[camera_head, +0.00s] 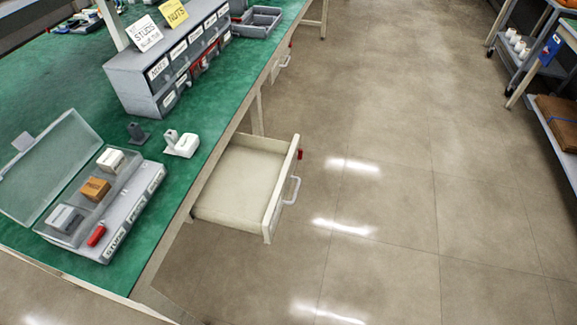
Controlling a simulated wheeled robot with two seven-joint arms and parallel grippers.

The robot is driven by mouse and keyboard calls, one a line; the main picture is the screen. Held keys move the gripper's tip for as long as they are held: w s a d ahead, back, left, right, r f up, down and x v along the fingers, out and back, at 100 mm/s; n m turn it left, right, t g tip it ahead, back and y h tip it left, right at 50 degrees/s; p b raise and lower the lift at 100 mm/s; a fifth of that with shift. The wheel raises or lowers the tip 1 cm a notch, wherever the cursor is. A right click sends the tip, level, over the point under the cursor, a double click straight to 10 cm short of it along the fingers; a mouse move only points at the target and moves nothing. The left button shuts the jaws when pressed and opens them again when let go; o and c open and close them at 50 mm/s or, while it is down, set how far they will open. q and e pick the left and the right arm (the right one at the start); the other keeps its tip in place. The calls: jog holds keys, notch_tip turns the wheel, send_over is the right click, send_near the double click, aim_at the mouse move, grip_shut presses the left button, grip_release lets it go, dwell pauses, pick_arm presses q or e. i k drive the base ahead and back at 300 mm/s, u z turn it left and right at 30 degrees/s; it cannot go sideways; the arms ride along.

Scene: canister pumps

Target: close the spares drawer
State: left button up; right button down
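The spares drawer, taken to be the open cream drawer (245,180), is pulled out from under the green-topped bench and looks empty. Its front panel (281,190) faces right and carries a pale handle (292,190). A small red piece (300,154) shows at the far end of the front. Neither of my grippers is in view.
The green bench (205,165) holds a clear-lidded parts case (130,215), a grey labelled drawer cabinet (145,75) and a grey tray (262,20). Another drawer front (284,60) is farther along. Shelving stands at the upper right. The floor (390,200) right of the drawer is clear.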

aim_at(246, 189)
jog(key=u, duration=0.45)
jog(key=k, duration=1.05)
jog(key=z, duration=0.5)
jog(key=i, duration=1.7)
jog(key=u, duration=0.5)
